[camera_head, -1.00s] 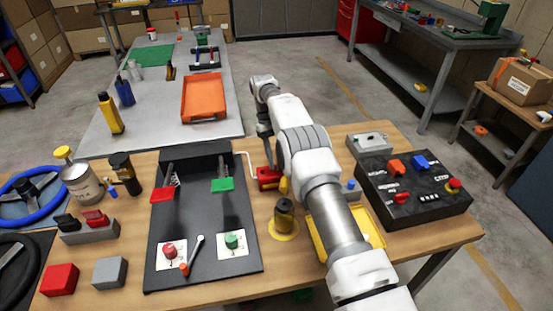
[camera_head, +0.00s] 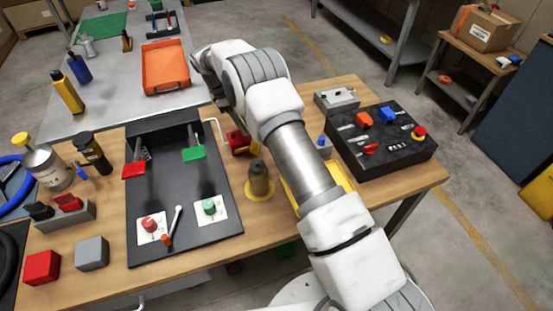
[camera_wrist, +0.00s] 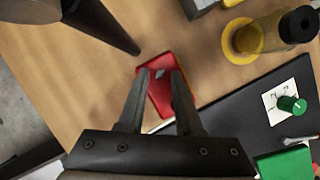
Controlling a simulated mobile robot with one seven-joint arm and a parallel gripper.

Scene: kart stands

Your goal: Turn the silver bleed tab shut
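A red block (camera_head: 238,142) stands on the wooden bench, right of the black pedal board. In the wrist view the red block (camera_wrist: 162,92) lies in front of my gripper (camera_wrist: 160,75). A small silver piece (camera_wrist: 159,72), which looks like the bleed tab, shows on the block between the fingertips. Whether it is turned open or shut is too small to tell. My gripper is open, one finger on each side of the silver piece. I cannot tell whether the fingers touch anything. In the head view my arm hides most of the gripper.
The black pedal board (camera_head: 185,180) carries red and green pedals and two knobs. A dark cylinder on a yellow base (camera_head: 259,193) stands close to the red block. A black switch panel (camera_head: 385,162) and a grey box (camera_head: 337,98) stand to the right.

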